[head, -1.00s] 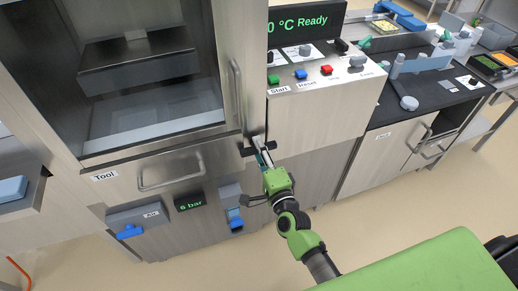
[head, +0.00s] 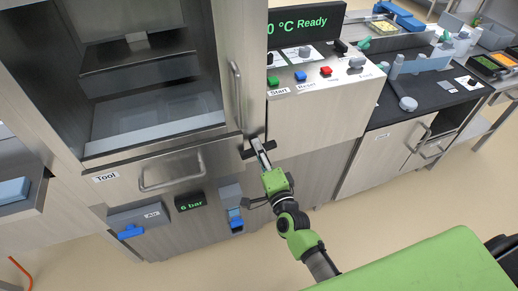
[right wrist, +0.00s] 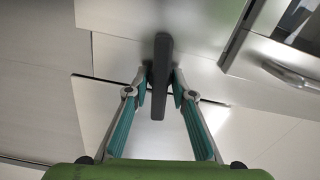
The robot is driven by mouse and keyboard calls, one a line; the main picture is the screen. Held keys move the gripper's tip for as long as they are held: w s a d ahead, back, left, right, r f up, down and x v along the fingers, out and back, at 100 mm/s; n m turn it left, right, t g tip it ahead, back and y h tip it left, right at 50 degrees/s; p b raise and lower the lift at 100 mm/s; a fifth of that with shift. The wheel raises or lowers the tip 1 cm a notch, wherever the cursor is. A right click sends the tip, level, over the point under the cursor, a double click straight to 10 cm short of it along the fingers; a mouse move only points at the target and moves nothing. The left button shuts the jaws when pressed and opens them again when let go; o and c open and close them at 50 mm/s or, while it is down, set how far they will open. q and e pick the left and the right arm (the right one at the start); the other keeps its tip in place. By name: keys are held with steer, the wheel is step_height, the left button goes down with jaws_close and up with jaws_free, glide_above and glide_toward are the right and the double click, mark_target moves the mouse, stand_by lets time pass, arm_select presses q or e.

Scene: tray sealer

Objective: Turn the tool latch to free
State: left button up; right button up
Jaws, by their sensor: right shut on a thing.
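The tool latch is a dark bar at the right end of the drawer front marked "Tool" (head: 125,172). In the right wrist view the latch (right wrist: 161,45) runs upright in the picture, its lower end between my fingertips. In the head view it (head: 246,154) lies roughly crosswise, partly covered by my fingers. My right gripper (head: 258,144) reaches up to it from below and is shut on it. The fingertips (right wrist: 160,88) sit on both sides of the bar. My left gripper is not in view.
The drawer handle (head: 172,172) is left of the latch, and the tall door handle (head: 237,95) is above it. Below are an air box with a blue lever (head: 130,231) and a "6 bar" display (head: 190,202). The button panel (head: 325,85) stands at upper right.

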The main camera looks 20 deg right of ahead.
steer(key=n+p, duration=0.2)
steer(key=n, duration=0.2)
steer(key=shift+r+n, duration=0.1)
steer(key=shift+n, duration=0.2)
steer(key=n+p, duration=0.2)
steer(key=n, duration=0.6)
steer(key=shift+n+p, duration=0.4)
steer(key=shift+n, duration=1.5)
steer(key=o, duration=0.8)
steer(key=shift+o, duration=0.2)
